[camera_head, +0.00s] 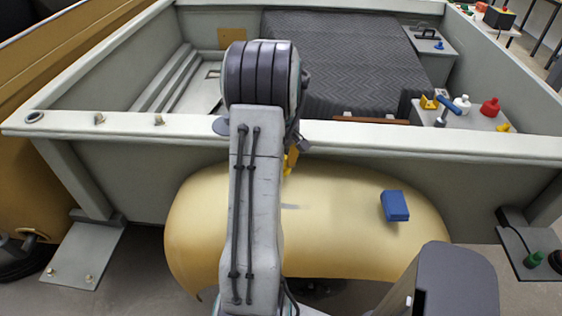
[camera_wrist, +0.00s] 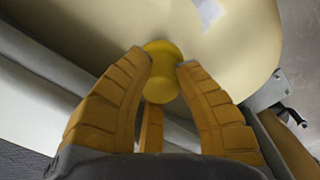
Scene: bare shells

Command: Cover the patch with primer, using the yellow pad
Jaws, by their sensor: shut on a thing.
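My gripper (camera_wrist: 164,64) is shut on the yellow pad (camera_wrist: 161,86), a round knob-like piece held between the orange fingers in the wrist view. In the head view my arm hides most of the gripper; only a bit of orange-yellow shows beside it. A pale grey-white patch (camera_wrist: 209,12) lies on the cream curved shell (camera_wrist: 245,50), beyond the pad at the top of the wrist view. In the head view a small grey mark (camera_head: 290,206) shows on the shell (camera_head: 340,235), partly behind my arm. I cannot tell whether the pad touches the shell.
A blue block (camera_head: 395,206) rests on the shell's right side. A pale rail (camera_head: 430,138) runs behind the shell. Past it, a shelf (camera_head: 450,120) holds a red bottle (camera_head: 490,107), a white bottle (camera_head: 462,103) and a blue-handled tool (camera_head: 448,103). A dark ribbed mat (camera_head: 345,60) lies farther back.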

